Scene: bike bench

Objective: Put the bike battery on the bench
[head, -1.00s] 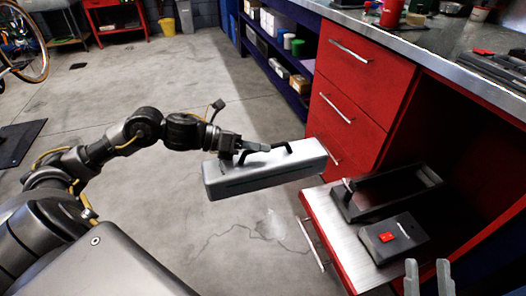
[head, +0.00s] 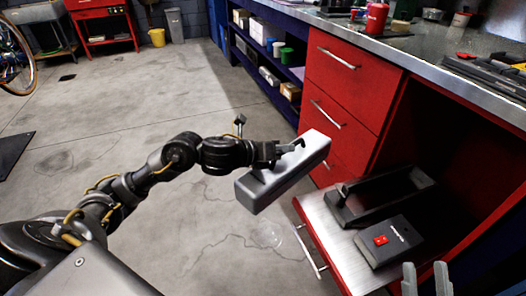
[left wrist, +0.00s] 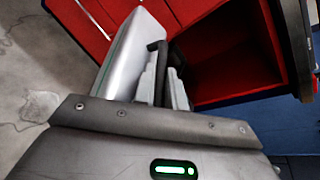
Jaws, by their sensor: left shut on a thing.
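The bike battery (head: 285,176) is a long silver-grey case with a black handle on top. My left gripper (head: 276,152) is shut on its handle and holds it in the air, tilted, over the floor in front of the red drawers. In the left wrist view the battery (left wrist: 133,58) and its black handle (left wrist: 156,62) show beyond the fingers (left wrist: 162,82). The bench (head: 430,50) has a grey metal top at the upper right, higher up and apart from the battery. My right gripper (head: 427,278) shows only its fingertips at the bottom edge, apart and empty.
A pulled-out low drawer (head: 325,220) holds a black cradle (head: 378,198) and a black box with a red switch (head: 386,243). Red drawers (head: 340,90) stand under the bench. A red can (head: 376,18) and dark tool trays (head: 492,72) occupy parts of the bench top.

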